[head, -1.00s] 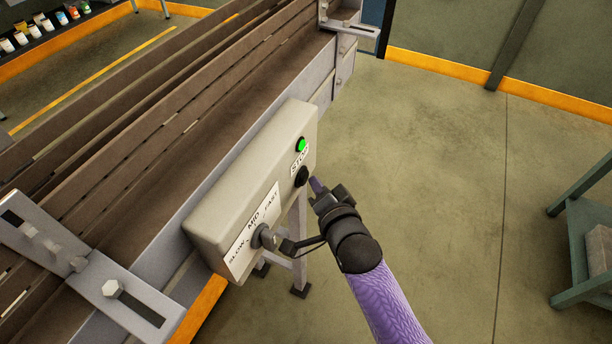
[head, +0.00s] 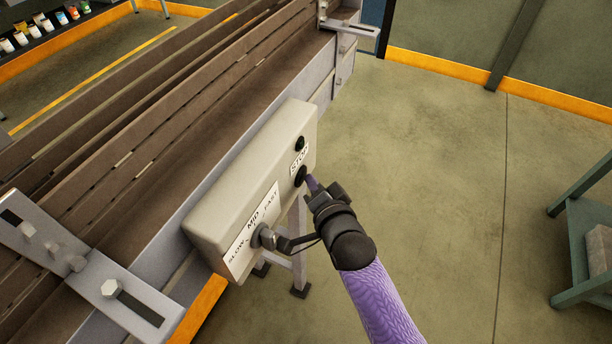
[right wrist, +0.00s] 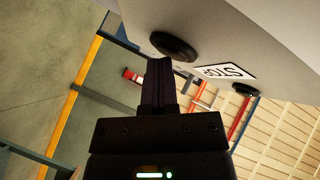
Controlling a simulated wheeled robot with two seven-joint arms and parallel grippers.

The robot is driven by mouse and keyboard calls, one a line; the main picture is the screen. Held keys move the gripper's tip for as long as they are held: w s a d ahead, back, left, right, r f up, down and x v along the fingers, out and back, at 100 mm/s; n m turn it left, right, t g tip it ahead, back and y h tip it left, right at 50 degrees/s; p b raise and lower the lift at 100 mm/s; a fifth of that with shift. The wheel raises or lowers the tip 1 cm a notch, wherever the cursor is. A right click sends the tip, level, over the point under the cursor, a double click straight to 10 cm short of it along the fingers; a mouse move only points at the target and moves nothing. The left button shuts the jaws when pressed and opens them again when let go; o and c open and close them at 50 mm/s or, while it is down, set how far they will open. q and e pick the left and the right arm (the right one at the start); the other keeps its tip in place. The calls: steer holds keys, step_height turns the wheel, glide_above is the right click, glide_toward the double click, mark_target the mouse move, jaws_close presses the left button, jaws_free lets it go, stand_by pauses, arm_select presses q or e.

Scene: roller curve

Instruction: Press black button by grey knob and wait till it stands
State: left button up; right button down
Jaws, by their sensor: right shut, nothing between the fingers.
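A beige control box (head: 255,180) is fixed to the side of the conveyor. Its black button (head: 300,175) is beside the STOP label (head: 299,161); the button also shows in the right wrist view (right wrist: 174,46). A lamp (head: 299,143) above the label is dark. The grey knob (head: 263,237) is at the near end by the SLOW, MID, FAST label (head: 252,225). My right gripper (head: 313,184) is shut and empty, its fingertips at the black button, seemingly touching it. In the right wrist view the fingertips (right wrist: 159,62) are just below the button. My left gripper is out of view.
The slatted conveyor (head: 170,110) runs diagonally along the left, with a metal bracket (head: 115,290) at its near end. Open floor (head: 430,180) lies to the right. A green-grey shelf (head: 585,235) stands at the right edge.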

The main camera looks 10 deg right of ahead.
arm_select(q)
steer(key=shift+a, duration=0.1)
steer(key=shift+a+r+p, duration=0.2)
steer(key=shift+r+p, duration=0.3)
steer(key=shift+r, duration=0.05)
arm_select(e)
steer(key=shift+s+d, duration=0.5)
steer(key=shift+d, duration=0.2)
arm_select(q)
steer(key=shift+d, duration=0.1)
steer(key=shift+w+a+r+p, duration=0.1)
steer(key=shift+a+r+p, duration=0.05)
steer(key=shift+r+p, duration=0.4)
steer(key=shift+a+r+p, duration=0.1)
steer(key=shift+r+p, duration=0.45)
arm_select(e)
steer(key=s+d, duration=0.1)
steer(key=d, duration=0.1)
steer(key=s+d, duration=0.1)
steer(key=d, duration=0.1)
steer(key=shift+s, duration=0.4)
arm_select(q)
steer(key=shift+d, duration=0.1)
